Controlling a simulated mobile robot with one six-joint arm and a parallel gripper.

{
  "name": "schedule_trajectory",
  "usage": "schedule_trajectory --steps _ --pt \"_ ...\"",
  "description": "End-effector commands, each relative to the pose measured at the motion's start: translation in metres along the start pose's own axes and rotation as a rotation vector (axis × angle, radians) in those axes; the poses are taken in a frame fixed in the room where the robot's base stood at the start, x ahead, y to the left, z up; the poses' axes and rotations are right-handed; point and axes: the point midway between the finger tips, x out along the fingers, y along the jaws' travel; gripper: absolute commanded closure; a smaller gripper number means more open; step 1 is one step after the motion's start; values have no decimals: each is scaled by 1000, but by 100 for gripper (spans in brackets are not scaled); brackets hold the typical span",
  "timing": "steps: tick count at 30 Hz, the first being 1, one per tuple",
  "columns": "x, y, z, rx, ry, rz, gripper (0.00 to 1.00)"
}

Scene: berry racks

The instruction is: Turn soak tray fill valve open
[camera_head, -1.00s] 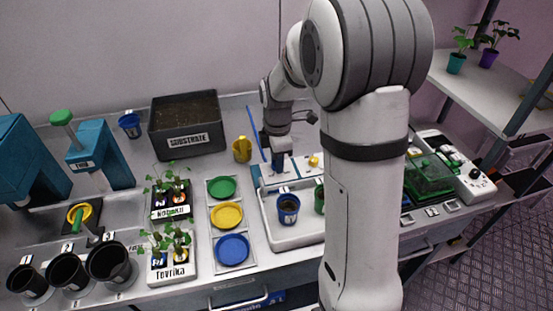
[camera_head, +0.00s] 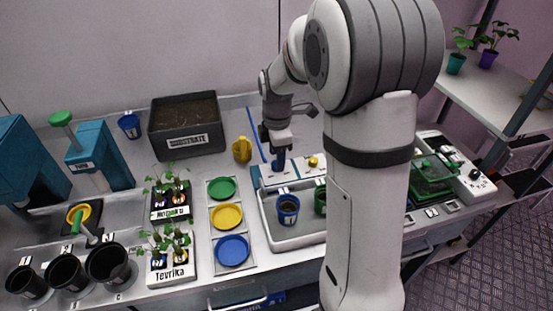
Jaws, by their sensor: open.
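The white soak tray (camera_head: 270,236) stands right of the middle of the bench. It holds a blue pot (camera_head: 288,210) with dark soil and a green pot (camera_head: 320,200) partly behind my arm. A blue-and-white panel (camera_head: 265,177) sits at the tray's back edge. On it, a small dark blue knob (camera_head: 278,165) looks like the fill valve; its exact turn is too small to tell. My gripper (camera_head: 277,152) is open, pointing down just above the knob. I cannot tell whether its fingers touch the knob. The tray floor looks grey.
A yellow knob (camera_head: 313,162) sits on the panel to the right. A yellow can (camera_head: 242,149) and a substrate box (camera_head: 187,126) stand to the left. Green, yellow and blue dishes (camera_head: 232,250) lie left of the tray. My arm hides the bench's right-middle part.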

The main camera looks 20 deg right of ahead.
Motion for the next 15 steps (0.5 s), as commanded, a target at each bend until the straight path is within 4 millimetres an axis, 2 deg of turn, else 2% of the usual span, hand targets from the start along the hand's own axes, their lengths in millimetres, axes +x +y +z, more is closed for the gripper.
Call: schedule_trajectory --steps 3,7,11,15 --pt "-23 1 0 0 0 5 49" --pt "-43 1 0 0 0 4 49" --pt "-54 0 0 0 0 2 49" --pt "-58 0 0 0 0 1 49"
